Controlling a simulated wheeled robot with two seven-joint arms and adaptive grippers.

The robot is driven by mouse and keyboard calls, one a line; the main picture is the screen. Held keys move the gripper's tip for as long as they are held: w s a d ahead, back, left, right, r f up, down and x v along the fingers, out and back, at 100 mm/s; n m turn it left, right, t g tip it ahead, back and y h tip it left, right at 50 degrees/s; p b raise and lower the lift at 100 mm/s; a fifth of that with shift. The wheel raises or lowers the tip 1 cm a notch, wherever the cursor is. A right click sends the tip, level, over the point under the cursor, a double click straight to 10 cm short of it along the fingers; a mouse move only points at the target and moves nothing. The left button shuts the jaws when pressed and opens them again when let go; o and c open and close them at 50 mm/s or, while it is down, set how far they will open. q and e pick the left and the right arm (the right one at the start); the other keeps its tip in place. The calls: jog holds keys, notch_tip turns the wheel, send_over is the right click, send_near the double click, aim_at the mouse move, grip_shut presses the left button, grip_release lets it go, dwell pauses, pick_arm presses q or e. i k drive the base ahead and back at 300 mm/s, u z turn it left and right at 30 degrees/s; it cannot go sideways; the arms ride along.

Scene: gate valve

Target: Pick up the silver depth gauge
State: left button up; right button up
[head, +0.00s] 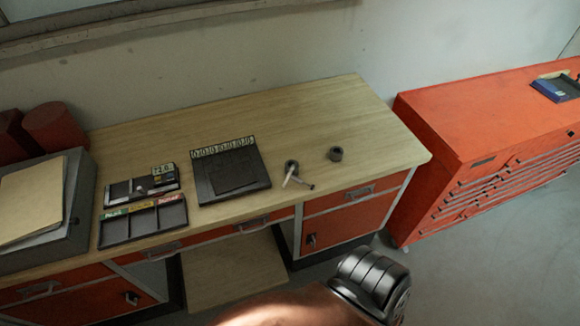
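A small pale, silvery stick-like piece (291,174) on the wooden workbench (320,115) may be the silver depth gauge; it is too small to be sure. It leans at or overlaps a dark round ring (292,165), and a short dark piece with a lighter end (305,184) lies beside it. Neither of my grippers shows. A part of my arm, dark and ribbed, is at the bottom of the head view, well in front of the bench.
Another dark ring (336,154) stands to the right. A black tray (232,178) and smaller compartment trays (143,222) lie to the left, beside a grey box (75,205). A red tool cabinet (470,130) stands right of the bench. The bench's right end is clear.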

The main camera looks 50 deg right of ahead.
aim_at(289, 176)
jog(key=z, duration=0.8)
jog(key=i, duration=0.8)
jog(key=z, duration=0.95)
